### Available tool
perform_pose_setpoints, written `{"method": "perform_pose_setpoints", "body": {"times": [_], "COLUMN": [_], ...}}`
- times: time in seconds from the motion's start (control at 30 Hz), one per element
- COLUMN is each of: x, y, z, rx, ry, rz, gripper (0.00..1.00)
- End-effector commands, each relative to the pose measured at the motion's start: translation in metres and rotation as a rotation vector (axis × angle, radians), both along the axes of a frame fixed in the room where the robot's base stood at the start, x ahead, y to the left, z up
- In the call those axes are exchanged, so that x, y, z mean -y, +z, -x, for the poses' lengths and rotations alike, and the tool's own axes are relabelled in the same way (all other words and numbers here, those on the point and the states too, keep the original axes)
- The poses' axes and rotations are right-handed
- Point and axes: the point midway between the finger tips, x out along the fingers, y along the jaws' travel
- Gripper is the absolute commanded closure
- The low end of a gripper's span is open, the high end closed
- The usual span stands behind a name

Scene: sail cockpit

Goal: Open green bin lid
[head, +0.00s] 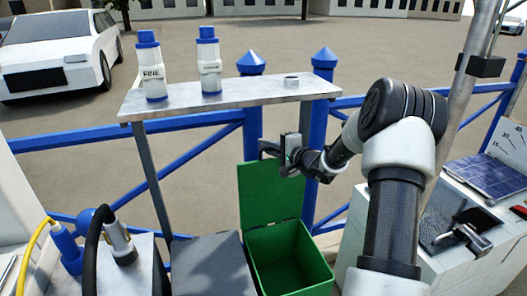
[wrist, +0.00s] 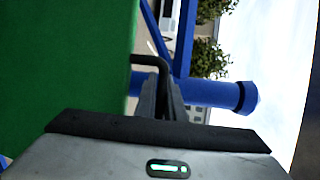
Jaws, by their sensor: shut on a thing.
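The green bin (head: 322,272) stands low at the centre of the head view, its inside showing from above. Its green lid (head: 270,197) stands raised, about upright, at the back of the bin. My gripper (head: 268,149) is at the lid's top edge. In the wrist view the lid (wrist: 62,60) fills the left side, and a dark bent handle (wrist: 150,60) reaches from its edge to between my fingers (wrist: 162,98). My gripper is shut on this handle. The exact contact is partly hidden by the fingers.
A grey bin (head: 210,268) stands left of the green one. Behind are a blue railing (head: 205,118) and a metal shelf (head: 235,97) with two blue-capped bottles (head: 152,70) and a small ring (head: 291,81). A white cabinet with a solar panel (head: 490,178) stands right.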

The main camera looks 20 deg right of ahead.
Motion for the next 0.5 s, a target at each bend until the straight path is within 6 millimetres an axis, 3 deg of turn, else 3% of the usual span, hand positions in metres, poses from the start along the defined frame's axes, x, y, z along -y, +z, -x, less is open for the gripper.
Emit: {"method": "perform_pose_setpoints", "body": {"times": [0.03,0.3,0.5], "x": [0.001,0.001,0.000], "y": [-0.010,-0.005,0.000], "z": [0.010,0.068,0.081], "rx": [0.020,0.039,0.043], "ry": [-0.002,-0.003,-0.002], "rz": [0.003,0.005,0.001], "gripper": [1.00,1.00,1.00]}}
